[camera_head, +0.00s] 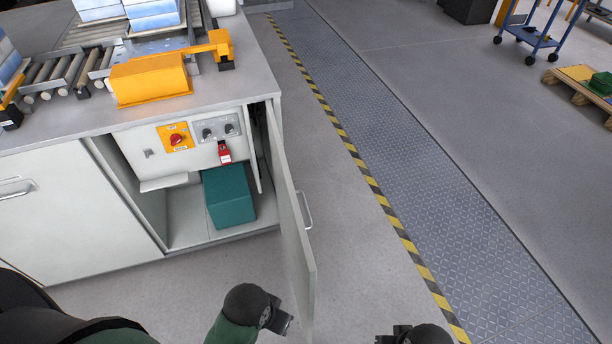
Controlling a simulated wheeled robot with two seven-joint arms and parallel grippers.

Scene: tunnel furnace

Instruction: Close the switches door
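The switches door (293,222) is a light grey panel standing open. It swings out toward me from the right side of the cabinet opening, with a metal handle (304,209) on its right-hand face. Inside the cabinet are an orange switch plate with a red knob (176,139), a grey panel with black knobs (218,128) and a red padlock-like tag (224,153). My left gripper (279,318) is just left of the door's lower free edge; I cannot tell if they touch. My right gripper (388,337) is right of the door, apart from it, at the bottom edge. Their finger openings are unclear.
A teal box (228,196) sits inside the cabinet. The countertop (55,128) holds a roller conveyor (62,73) and an orange cover (150,79). Clear floor lies right of the door, bounded by a yellow-black stripe (372,183) and a metal walkway (420,165).

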